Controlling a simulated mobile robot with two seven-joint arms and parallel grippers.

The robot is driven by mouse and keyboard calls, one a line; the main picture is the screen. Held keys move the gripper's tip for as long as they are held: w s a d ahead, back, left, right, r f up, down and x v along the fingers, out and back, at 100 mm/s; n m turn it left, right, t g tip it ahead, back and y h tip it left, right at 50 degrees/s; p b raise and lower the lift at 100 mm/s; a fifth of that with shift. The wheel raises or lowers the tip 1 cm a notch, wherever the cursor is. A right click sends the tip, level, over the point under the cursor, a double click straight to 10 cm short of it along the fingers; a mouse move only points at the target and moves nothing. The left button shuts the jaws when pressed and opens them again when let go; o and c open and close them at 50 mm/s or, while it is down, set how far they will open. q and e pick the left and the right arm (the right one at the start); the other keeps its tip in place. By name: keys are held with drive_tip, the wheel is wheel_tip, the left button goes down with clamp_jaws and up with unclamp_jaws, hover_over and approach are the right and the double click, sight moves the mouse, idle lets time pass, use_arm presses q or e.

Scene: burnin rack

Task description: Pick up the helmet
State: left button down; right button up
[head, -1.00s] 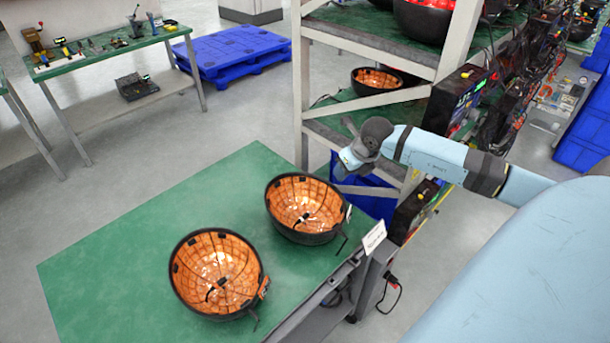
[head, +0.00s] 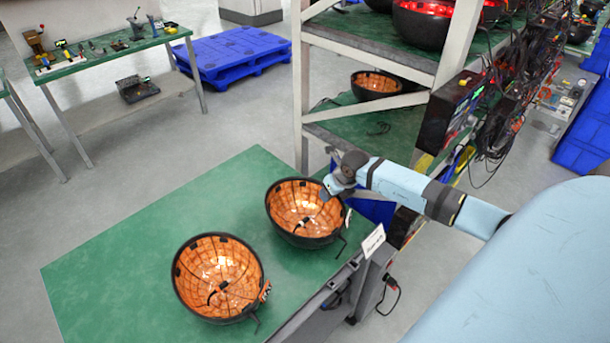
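Two upturned black helmets with orange, lit linings lie on the green table. The nearer helmet (head: 216,272) sits to the left. The farther helmet (head: 292,208) sits behind it and to the right. My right arm comes in from the right, and its gripper (head: 326,191) is over the right rim of the farther helmet. The gripper is small in the picture, so its finger opening and any contact with the rim cannot be made out. Both helmets rest on the table. My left gripper is not in view.
The green table (head: 130,255) is clear to the left of the helmets. A shelf rack (head: 303,100) with more helmets (head: 377,85) and wired boxes stands behind and right. A white label card (head: 373,242) stands at the table's right edge. A blue pallet (head: 235,55) lies farther back.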

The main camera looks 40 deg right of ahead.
clamp_jaws()
